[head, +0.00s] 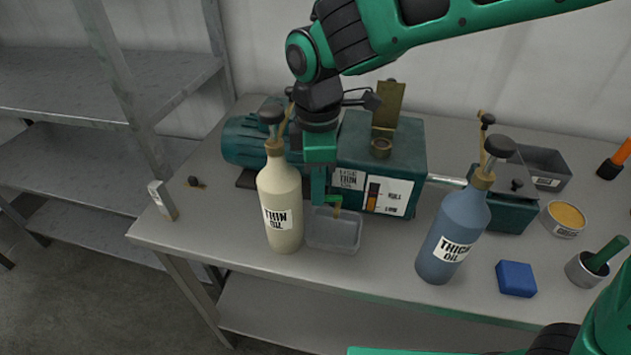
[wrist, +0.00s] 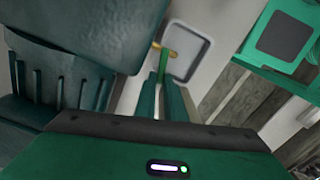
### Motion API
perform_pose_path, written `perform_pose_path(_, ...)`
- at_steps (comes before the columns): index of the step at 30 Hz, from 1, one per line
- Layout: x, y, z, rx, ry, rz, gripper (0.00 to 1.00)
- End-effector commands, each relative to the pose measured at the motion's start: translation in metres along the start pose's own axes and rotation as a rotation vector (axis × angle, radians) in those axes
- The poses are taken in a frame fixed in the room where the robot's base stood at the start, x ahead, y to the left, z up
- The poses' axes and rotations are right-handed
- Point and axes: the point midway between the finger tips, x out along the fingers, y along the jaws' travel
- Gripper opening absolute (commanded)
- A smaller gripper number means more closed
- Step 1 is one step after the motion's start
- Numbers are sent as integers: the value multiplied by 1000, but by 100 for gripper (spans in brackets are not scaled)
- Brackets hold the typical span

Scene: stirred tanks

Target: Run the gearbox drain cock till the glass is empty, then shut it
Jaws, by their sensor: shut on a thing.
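The teal gearbox (head: 400,135) stands at the back of the bench. Its sight glass (head: 372,194), beside FULL and LOW marks, shows orange in the lower part and dark above. The drain cock (head: 336,200) has a green handle and a brass spout above a grey drip tray (head: 333,246). My gripper (head: 322,198) points down at the cock. In the wrist view, my gripper's fingers (wrist: 160,92) are shut on the green handle (wrist: 163,66), with the brass spout (wrist: 167,48) beyond. I cannot tell whether oil is running.
A cream THIN OIL bottle (head: 281,205) stands close left of the tray. A blue THICK OIL bottle (head: 455,235) stands to the right. A brass flap (head: 388,104) stands up behind the filler neck (head: 381,148). A blue block (head: 516,279) lies near the front edge.

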Motion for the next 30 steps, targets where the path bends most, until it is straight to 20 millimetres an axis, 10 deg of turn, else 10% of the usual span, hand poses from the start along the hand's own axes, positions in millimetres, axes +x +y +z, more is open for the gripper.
perform_pose_path(30, -2, -7, 6, -263, -2, 6, 0)
